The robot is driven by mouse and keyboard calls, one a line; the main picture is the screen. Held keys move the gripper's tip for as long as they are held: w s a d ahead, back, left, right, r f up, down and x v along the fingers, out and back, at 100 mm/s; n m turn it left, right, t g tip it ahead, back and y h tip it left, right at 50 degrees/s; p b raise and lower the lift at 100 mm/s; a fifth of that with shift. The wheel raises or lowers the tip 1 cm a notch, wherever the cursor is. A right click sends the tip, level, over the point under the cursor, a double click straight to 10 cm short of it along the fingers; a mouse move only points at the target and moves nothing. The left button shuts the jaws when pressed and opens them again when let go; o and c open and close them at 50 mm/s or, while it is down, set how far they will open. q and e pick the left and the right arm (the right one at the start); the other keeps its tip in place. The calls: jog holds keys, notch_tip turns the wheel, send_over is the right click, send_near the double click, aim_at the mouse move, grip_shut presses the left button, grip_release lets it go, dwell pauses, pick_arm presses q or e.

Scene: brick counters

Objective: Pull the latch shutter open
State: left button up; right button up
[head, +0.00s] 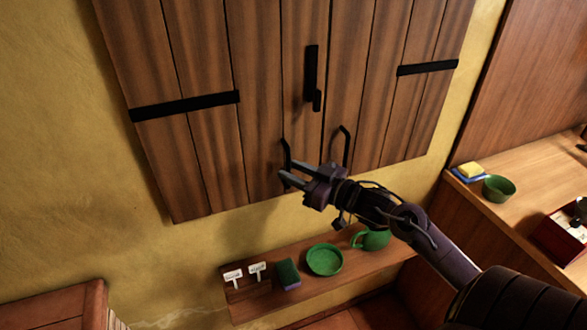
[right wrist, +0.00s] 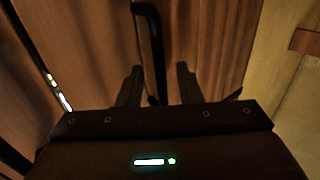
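The wooden shutter (head: 205,110) has two plank doors that look shut in the head view. A black latch (head: 312,75) sits upright near the middle seam. A black bar handle (head: 287,155) is on the left door, and another handle (head: 346,147) is on the right door. My right gripper (head: 284,177) is at the lower end of the left door's handle. In the right wrist view its fingers (right wrist: 158,88) are open, with the dark handle (right wrist: 153,45) between them. I cannot tell whether either finger touches it. My left gripper is not in view.
Below the shutter, a wooden shelf (head: 315,285) holds a green bowl (head: 324,259), a green mug (head: 371,240), a sponge (head: 289,274) and small white signs (head: 245,273). A counter (head: 530,175) at right holds another green bowl (head: 498,188). Yellow wall surrounds the shutter.

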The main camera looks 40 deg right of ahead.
jog(key=shift+w, duration=0.15)
grip_shut()
jog(key=shift+a, duration=0.2)
